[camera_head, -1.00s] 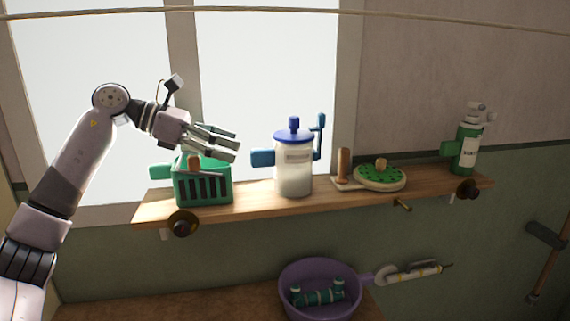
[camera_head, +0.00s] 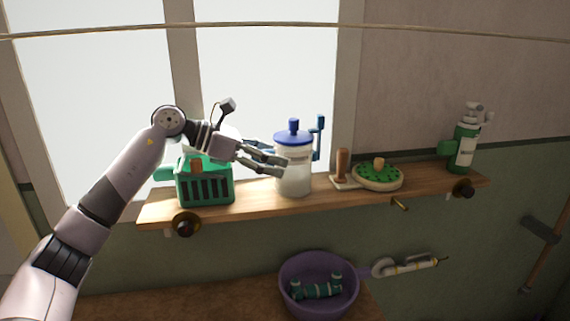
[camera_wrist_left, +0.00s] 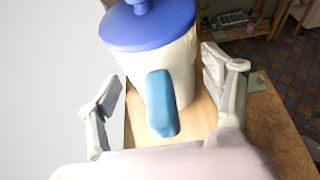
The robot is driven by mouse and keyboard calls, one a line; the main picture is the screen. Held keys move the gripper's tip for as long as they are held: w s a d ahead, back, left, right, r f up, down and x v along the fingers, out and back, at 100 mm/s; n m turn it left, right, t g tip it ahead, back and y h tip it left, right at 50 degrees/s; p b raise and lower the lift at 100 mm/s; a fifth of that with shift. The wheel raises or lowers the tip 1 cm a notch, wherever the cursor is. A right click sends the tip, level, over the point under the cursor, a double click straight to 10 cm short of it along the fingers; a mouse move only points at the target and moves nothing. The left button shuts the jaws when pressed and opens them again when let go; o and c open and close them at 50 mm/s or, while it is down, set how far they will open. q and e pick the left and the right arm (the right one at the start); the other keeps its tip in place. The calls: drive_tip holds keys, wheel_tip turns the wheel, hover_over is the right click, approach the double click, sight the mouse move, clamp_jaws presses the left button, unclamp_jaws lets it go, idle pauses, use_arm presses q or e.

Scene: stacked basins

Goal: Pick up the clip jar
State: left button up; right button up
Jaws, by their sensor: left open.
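The clip jar (camera_head: 294,176) is a pale, translucent jar with a blue lid and knob, standing upright on the wooden shelf (camera_head: 255,199). A blue clip sticks up at its right side in the head view. In the left wrist view the jar (camera_wrist_left: 170,65) is in front of me, with a blue handle (camera_wrist_left: 162,104) pointing at my palm. My left gripper (camera_head: 275,165) is open, its fingers at the jar's left side; in the left wrist view the fingers (camera_wrist_left: 165,95) are on either side of the handle. Contact cannot be told. My right gripper is not in view.
A green basket (camera_head: 205,186) stands left of the jar, close under my left arm. A green round brush-like item (camera_head: 377,177) and a green bottle (camera_head: 464,147) stand to the right. A purple basin (camera_head: 318,290) is below. The window is behind the shelf.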

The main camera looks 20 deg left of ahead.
use_arm(q)
drive_tip(key=shift+c, duration=0.4)
drive_tip(key=shift+r, duration=0.1)
drive_tip(key=c, duration=1.5)
